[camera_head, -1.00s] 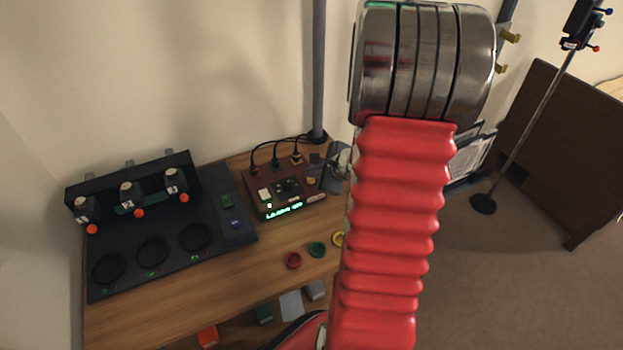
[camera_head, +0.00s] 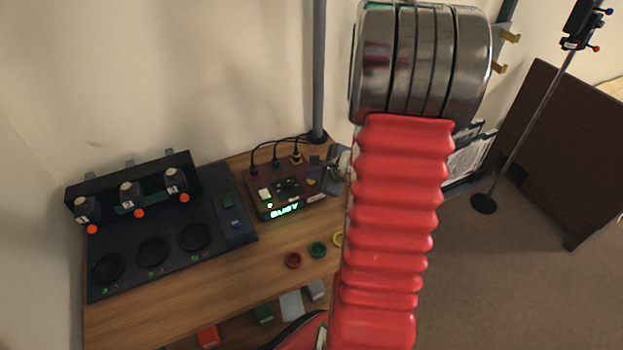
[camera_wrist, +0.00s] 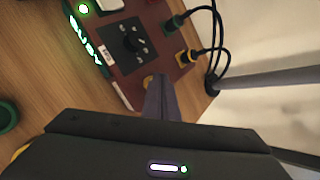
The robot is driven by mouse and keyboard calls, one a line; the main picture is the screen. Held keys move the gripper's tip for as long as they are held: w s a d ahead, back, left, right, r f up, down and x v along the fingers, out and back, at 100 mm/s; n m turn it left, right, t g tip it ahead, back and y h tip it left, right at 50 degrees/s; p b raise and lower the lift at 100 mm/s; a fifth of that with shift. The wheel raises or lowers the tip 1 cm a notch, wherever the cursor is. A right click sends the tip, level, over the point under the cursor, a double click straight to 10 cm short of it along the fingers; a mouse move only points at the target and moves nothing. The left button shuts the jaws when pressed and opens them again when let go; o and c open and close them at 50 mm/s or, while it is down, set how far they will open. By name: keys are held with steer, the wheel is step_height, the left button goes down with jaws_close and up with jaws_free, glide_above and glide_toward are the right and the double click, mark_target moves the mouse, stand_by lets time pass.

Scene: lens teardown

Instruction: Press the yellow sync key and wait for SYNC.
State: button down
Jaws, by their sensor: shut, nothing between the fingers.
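The dark red control box (camera_head: 262,184) stands on the wooden bench, and its green display (camera_head: 284,209) reads BUSY. The yellow sync key (camera_head: 311,182) is at the box's right side. In the wrist view a bit of the yellow key (camera_wrist: 148,82) shows right at the tip of my gripper (camera_wrist: 160,82), partly hidden by it. My gripper is shut and empty, with its tip at the key; I cannot tell whether it touches it. In the head view my gripper (camera_head: 328,168) shows small beside the box, partly behind my red arm.
A dark station (camera_head: 215,212) with numbered units and round pads fills the bench's left. Red (camera_head: 293,260), green (camera_head: 317,249) and yellow (camera_head: 338,240) rings lie in front of the box. Black cables (camera_head: 275,152) rise behind it, near a grey post (camera_head: 319,80).

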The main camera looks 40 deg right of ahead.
stand_by(0.4)
steer(key=shift+r, duration=0.8)
step_height(320, 180, up, 5)
stand_by(0.7)
stand_by(0.8)
